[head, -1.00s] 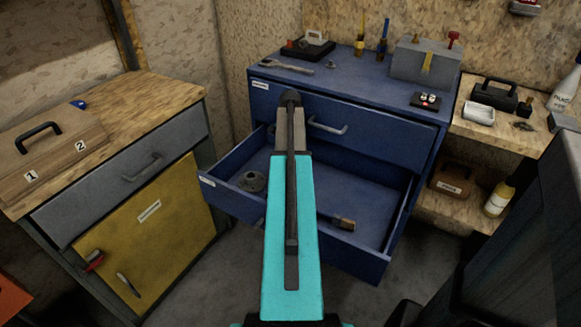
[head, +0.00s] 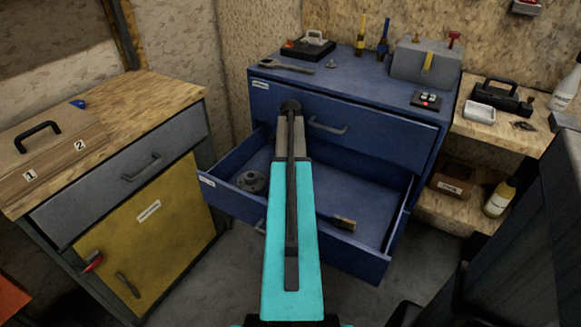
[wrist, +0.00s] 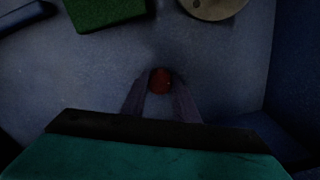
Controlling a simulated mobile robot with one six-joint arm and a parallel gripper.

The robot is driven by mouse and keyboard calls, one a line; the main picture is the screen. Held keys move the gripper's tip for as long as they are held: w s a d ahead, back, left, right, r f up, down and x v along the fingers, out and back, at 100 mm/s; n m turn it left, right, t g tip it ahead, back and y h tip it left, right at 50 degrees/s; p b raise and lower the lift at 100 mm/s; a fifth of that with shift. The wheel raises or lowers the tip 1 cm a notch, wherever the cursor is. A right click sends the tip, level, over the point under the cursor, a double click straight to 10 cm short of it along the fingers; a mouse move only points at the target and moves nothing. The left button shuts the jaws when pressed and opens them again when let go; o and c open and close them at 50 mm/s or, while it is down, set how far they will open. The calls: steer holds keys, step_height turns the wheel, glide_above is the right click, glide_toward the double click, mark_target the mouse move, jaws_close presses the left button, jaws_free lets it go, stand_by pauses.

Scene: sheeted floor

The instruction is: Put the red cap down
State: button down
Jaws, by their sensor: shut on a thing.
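In the wrist view the red cap (wrist: 160,81) shows as a small dark red round thing between the tips of my gripper (wrist: 159,90). The two fingers are shut on it. Below it lies the grey-blue floor of the open drawer; I cannot tell whether the cap touches it. In the head view my turquoise arm reaches over the open drawer (head: 372,252) of the blue cabinet and hides the gripper and the cap.
Near the cap in the wrist view lie a green block (wrist: 105,10) and a round disc (wrist: 213,8). In the head view, a round grey flange (head: 251,181) and a brush (head: 343,223) lie in the drawer. The drawer walls stand around this space.

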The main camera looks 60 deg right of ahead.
steer(key=c, duration=1.4)
jaws_free()
step_height(320, 180, up, 12)
steer(key=shift+r+p, duration=0.1)
steer(key=shift+p, duration=0.6)
